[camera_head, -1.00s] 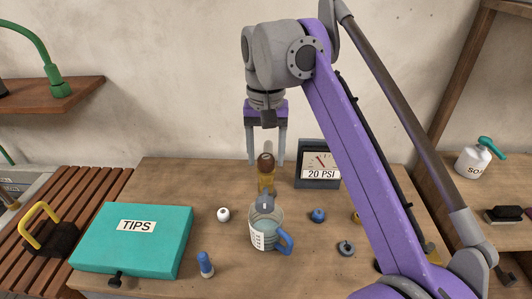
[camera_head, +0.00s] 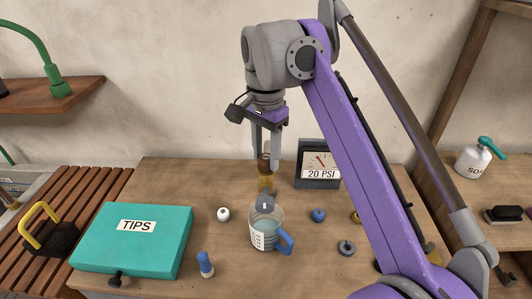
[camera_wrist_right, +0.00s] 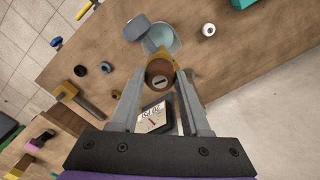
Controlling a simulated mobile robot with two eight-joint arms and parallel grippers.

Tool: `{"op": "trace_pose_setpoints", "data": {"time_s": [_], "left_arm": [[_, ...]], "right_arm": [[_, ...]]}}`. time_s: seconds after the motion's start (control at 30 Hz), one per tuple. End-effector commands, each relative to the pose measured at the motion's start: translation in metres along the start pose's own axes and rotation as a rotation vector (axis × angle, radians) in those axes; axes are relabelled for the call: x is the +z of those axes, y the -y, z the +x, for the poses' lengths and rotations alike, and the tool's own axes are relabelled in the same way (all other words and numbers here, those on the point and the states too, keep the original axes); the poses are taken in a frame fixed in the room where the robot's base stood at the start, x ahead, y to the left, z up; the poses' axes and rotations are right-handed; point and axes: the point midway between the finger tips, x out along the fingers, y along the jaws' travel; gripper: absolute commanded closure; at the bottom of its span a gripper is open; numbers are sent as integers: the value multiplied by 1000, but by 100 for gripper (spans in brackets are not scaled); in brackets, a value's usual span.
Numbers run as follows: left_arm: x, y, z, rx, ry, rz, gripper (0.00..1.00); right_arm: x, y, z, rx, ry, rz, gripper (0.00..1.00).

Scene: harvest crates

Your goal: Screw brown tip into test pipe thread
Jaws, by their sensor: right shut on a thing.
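The brown tip (camera_head: 264,161) sits on top of the upright brass-yellow test pipe (camera_head: 266,184), behind the jug. My right gripper (camera_head: 266,164) points straight down with a finger on either side of the tip and is shut on it. In the right wrist view the brown tip (camera_wrist_right: 159,70), with a dark slot in its pale centre, lies between the fingertips (camera_wrist_right: 161,80). The thread under the tip is hidden, so I cannot tell how deep it sits. My left gripper is out of view.
A clear jug (camera_head: 263,240) with a blue handle stands just in front of the pipe. A gauge (camera_head: 317,174) reading 20 PSI stands close behind, to the right. A teal TIPS case (camera_head: 132,252), a blue-topped bottle (camera_head: 205,266) and small loose tips lie around.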

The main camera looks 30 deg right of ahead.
Motion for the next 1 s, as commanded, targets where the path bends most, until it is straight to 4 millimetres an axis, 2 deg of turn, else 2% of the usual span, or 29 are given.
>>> {"op": "trace_pose_setpoints", "data": {"time_s": [0.2,0.5,0.53,0.6,0.9,1.0], "left_arm": [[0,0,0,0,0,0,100],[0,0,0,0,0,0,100],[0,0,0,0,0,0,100],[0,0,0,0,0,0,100],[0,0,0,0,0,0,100],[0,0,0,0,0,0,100]], "right_arm": [[0,0,0,0,0,282,85],[0,0,0,0,0,334,85],[0,0,0,0,0,334,52],[0,0,0,0,0,333,39],[0,0,0,0,0,324,38],[0,0,0,0,0,247,38]]}}
